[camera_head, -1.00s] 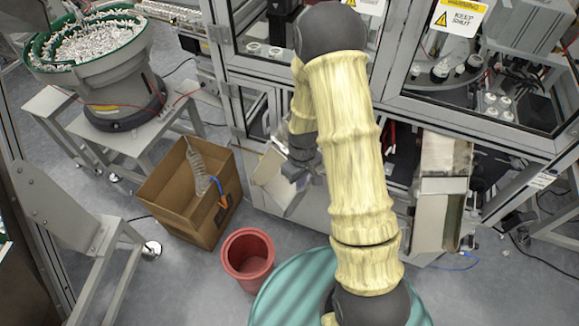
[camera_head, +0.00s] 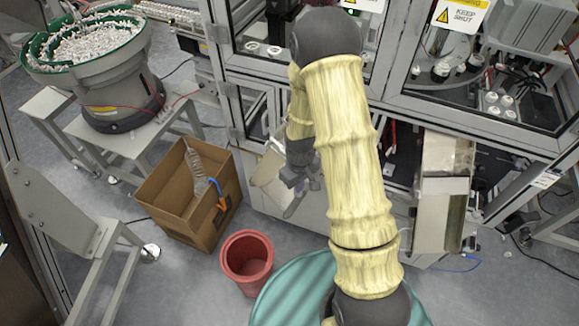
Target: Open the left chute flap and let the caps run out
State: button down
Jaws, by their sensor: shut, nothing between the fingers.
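The left chute (camera_head: 267,171) is a pale metal trough sticking out of the machine's front, left of my arm. My gripper (camera_head: 291,182) is dark grey and small in the picture. It is shut and empty at the right side of this chute, close to its lower end; I cannot tell whether it touches the flap. A thin grey edge (camera_head: 296,203) slants down just below the gripper, perhaps part of the flap. My arm hides the chute's right side, so how far the flap is open is unclear. I see no caps running out of it.
A cardboard box (camera_head: 225,218) with a clear coil-like item stands left of the chute. A red bin (camera_head: 247,262) stands on the floor in front. A second chute (camera_head: 437,215) is right of my arm. A bowl feeder (camera_head: 95,60) stands at the far left.

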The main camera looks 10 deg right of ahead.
jog(key=shift+f+b, duration=0.8)
jog(key=shift+f, duration=0.2)
